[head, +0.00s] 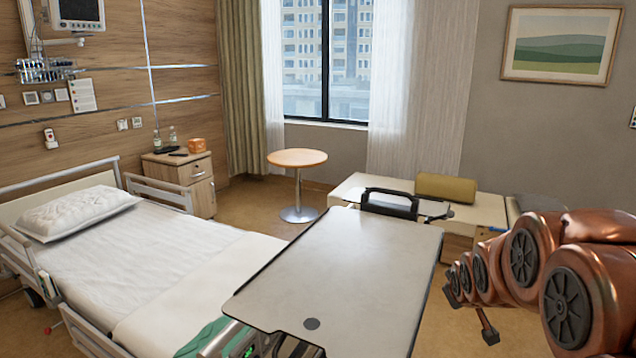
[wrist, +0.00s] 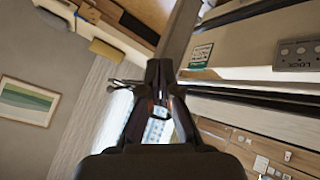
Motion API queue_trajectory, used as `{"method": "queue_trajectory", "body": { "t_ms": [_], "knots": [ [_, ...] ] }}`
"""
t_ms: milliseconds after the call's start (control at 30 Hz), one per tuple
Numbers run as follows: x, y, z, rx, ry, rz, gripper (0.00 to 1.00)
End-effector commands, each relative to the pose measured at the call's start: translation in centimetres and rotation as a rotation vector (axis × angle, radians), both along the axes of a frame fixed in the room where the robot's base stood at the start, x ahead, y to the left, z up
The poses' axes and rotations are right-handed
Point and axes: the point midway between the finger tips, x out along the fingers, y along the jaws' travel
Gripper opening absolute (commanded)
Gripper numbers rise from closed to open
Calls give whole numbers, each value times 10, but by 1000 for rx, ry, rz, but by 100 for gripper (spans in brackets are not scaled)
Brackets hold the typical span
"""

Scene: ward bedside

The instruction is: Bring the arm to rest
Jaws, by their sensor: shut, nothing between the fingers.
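My gripper (wrist: 159,72) shows in the middle of the wrist view, its two dark fingers drawn together at the tips. Nothing is held between them. In the head view my copper-coloured arm (head: 520,262) reaches in from the right edge, to the right of the overbed table. Its links line up towards the camera and largely hide the gripper there. The wrist view is strongly tilted, with the framed picture on its left and the wood-panelled wall at lower right.
The overbed table (head: 345,265) has a bare top apart from a small dark disc. The bed (head: 170,262) with a pillow (head: 78,212) is at left. A round side table (head: 297,158), a bedside cabinet (head: 185,178) and a low bench (head: 480,212) stand behind. Floor shows between overbed table and arm.

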Motion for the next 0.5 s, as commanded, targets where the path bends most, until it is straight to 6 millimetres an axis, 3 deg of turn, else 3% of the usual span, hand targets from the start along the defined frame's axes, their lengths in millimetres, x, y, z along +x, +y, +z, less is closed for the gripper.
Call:
{"method": "queue_trajectory", "body": {
  "t_ms": [267, 500],
  "knots": [
    [-127, 48, 2, 146, 287, -117, 0],
    [-251, 87, 5, 240, 556, -216, 0]
  ]
}}
